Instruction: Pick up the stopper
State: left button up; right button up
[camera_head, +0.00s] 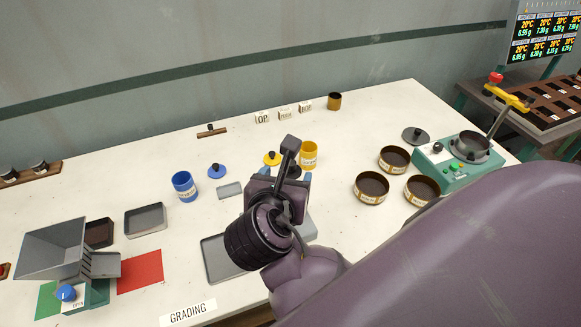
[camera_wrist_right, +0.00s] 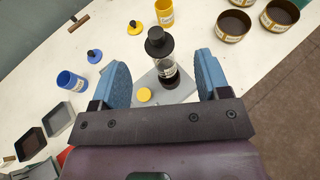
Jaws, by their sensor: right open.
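A clear cylinder stands upright on a grey plate (camera_wrist_right: 183,92) in the right wrist view, with a black knobbed stopper (camera_wrist_right: 159,43) on its top end and a dark base. My right gripper (camera_wrist_right: 163,65) is open, its two blue fingers apart, one on each side of the stopper in that view. No contact between fingers and stopper shows. In the head view my right gripper (camera_head: 281,174) hangs over the middle of the table and its wrist hides most of the cylinder. Only a dark top (camera_head: 293,171) shows beside the fingers. My left gripper is out of view.
A yellow cup (camera_head: 309,153), a yellow lid (camera_head: 272,158), a blue lid (camera_head: 217,171) and a blue cup (camera_head: 184,187) stand nearby. Several brown round pans (camera_head: 371,188) and a green device (camera_head: 455,168) are at the right. A grey hopper (camera_head: 52,248) is at the left.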

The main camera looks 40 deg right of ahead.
aim_at(290, 165)
jog(key=x, duration=0.4)
jog(key=shift+w+d, duration=0.2)
jog(key=shift+a+x, duration=0.2)
jog(key=shift+x, duration=2.65)
jog(key=shift+w+f, duration=0.15)
jog(key=c, duration=0.9)
jog(key=shift+c, duration=0.2)
